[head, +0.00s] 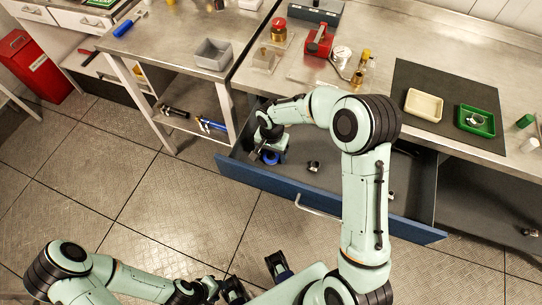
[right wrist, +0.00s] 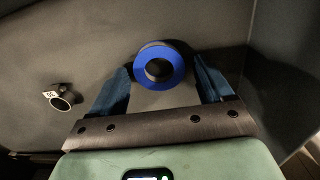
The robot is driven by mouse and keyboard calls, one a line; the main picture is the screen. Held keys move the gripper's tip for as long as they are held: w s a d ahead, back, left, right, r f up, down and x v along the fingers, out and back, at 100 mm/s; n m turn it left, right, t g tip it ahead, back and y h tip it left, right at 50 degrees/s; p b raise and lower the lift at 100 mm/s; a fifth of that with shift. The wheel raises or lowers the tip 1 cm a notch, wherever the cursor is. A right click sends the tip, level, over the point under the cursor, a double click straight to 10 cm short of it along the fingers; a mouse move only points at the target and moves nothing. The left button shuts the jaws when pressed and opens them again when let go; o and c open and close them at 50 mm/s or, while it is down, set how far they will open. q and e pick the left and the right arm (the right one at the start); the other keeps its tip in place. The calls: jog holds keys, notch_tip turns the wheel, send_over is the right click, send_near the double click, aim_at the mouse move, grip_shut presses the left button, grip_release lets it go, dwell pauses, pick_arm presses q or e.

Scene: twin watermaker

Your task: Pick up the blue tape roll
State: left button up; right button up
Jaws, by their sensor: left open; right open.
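The blue tape roll (head: 271,157) lies in the open drawer, towards its left end. In the right wrist view the blue tape roll (right wrist: 179,68) shows as a ring facing the camera, between the tips of my right gripper (right wrist: 162,68). Both fingers stand apart with a gap on each side of the roll. In the head view my right gripper (head: 265,139) reaches down into the drawer over the roll and partly hides it. My left gripper (head: 235,290) is open and empty, low over the floor at the bottom edge, partly cut off.
The blue-fronted drawer (head: 330,195) has walls close around my right gripper. A small dark fitting (head: 313,166) lies right of the roll and also shows in the wrist view (right wrist: 61,98). The steel bench (head: 450,45) above holds trays and a red device (head: 319,41).

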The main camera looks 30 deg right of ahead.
jog(key=c, duration=1.1)
jog(key=shift+r, duration=0.15)
